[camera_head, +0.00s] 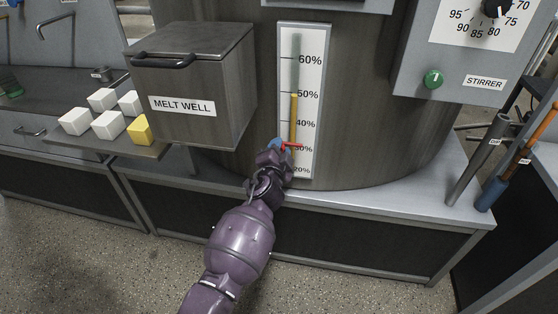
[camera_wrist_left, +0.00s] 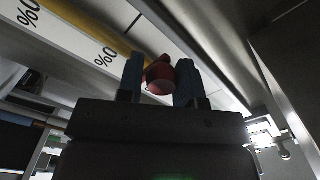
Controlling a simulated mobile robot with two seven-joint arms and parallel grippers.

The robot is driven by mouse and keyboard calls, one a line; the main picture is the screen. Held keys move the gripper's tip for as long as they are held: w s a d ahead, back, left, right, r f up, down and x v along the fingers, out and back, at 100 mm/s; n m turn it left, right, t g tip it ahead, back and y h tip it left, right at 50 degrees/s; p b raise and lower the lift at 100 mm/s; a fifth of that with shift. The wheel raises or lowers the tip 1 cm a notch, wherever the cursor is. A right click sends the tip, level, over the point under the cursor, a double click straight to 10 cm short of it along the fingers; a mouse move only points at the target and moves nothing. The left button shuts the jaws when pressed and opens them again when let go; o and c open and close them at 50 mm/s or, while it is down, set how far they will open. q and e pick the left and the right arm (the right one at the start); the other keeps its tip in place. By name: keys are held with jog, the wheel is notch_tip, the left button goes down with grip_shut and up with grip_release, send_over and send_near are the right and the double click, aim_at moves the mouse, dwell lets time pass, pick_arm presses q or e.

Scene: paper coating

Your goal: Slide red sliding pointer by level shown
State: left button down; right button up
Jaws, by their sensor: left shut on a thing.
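The white level gauge (camera_head: 311,100) is upright on the grey tank, with percent marks from 20% to 60%. Its yellow column (camera_head: 294,115) tops out close to the 50% mark. The red sliding pointer (camera_head: 291,145) sits near the 30% mark, slightly above it, partly hidden by my gripper. My left gripper (camera_head: 277,146) is at the pointer, low on the gauge. In the left wrist view the blue fingers of my left gripper (camera_wrist_left: 159,82) are shut on the red pointer's round knob (camera_wrist_left: 159,76). My right gripper is in neither view.
The grey melt well box (camera_head: 190,85) juts out left of the gauge, above a shelf with white cubes (camera_head: 108,124) and a yellow cube (camera_head: 140,129). A control box with a green stirrer button (camera_head: 433,78) is at the upper right. Tools stand in holders (camera_head: 490,193) at right.

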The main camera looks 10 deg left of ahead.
pick_arm(q)
notch_tip(320, 180, up, 8)
jog(key=p, duration=0.3)
jog(key=shift+r+p, duration=0.15)
jog(key=shift+p, duration=0.15)
jog(key=shift+r+p, duration=0.7)
jog(key=shift+r, duration=0.2)
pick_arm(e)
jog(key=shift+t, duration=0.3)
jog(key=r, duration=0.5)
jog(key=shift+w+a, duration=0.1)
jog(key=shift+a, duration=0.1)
pick_arm(q)
jog(key=shift+f, duration=0.1)
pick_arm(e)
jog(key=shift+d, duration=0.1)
pick_arm(q)
jog(key=c, duration=0.8)
grip_release()
jog(key=shift+c, duration=0.2)
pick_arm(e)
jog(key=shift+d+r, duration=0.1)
pick_arm(q)
jog(key=shift+s, duration=0.1)
